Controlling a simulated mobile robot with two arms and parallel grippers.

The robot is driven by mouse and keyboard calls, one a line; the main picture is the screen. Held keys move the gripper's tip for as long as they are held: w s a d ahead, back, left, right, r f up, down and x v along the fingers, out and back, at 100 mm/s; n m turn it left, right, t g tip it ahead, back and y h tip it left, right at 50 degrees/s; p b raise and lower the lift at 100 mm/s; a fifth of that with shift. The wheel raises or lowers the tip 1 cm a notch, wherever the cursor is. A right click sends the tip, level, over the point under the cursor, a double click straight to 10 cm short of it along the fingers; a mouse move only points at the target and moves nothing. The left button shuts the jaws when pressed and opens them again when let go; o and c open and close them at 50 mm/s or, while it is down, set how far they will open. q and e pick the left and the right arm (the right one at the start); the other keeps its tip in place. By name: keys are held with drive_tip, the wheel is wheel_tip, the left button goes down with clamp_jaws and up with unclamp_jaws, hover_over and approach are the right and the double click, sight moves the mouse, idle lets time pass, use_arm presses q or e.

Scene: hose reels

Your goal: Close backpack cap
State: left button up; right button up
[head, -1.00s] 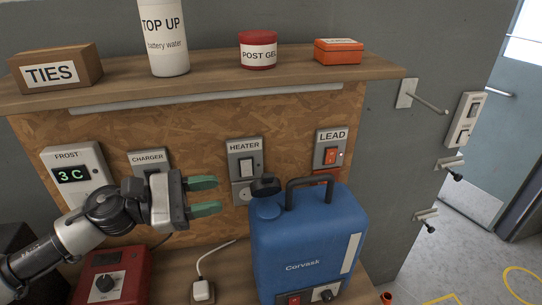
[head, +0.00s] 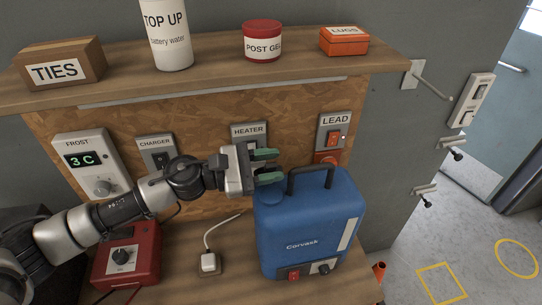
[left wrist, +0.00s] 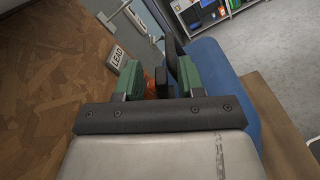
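The blue Corvask backpack (head: 303,228) stands upright on the bench in the head view, with a dark carry handle (head: 309,180) on top. My left gripper (head: 274,165) is at the backpack's top left, just left of the handle, its green fingers apart. My right gripper is not in view.
The wall panel behind holds a heater switch (head: 249,137) and a lead switch (head: 334,133). A shelf (head: 230,85) with several containers overhangs it. A red box (head: 128,256) and a white plug (head: 209,262) sit left of the backpack.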

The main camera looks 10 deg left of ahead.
use_arm(q)
drive_tip(key=shift+d, duration=0.1)
clamp_jaws()
drive_tip(key=shift+f, duration=0.1)
idle(0.3)
drive_tip(key=shift+s+d+f+m+b, duration=0.1)
drive_tip(key=shift+s+f+m+b, duration=0.25)
drive_tip(key=shift+b, duration=0.4)
drive_tip(key=s+m+b, duration=0.1)
drive_tip(key=b, duration=0.1)
drive_tip(key=f+m+b, duration=0.1)
drive_tip(key=m+b, duration=0.1)
drive_tip(key=b, duration=0.1)
drive_tip(key=shift+s+d+f+m, duration=0.15)
drive_tip(key=shift+s+d+m, duration=0.1)
drive_tip(key=shift+s+d, duration=0.15)
drive_tip(key=shift+s+d+f+m+b, duration=0.1)
drive_tip(key=shift+s+f+m+b, duration=0.25)
drive_tip(key=shift+m+b, duration=0.45)
drive_tip(key=shift+s+d+f+m+b, duration=0.1)
drive_tip(key=shift+s+f+m+b, duration=0.2)
drive_tip(key=shift+m+b, duration=0.45)
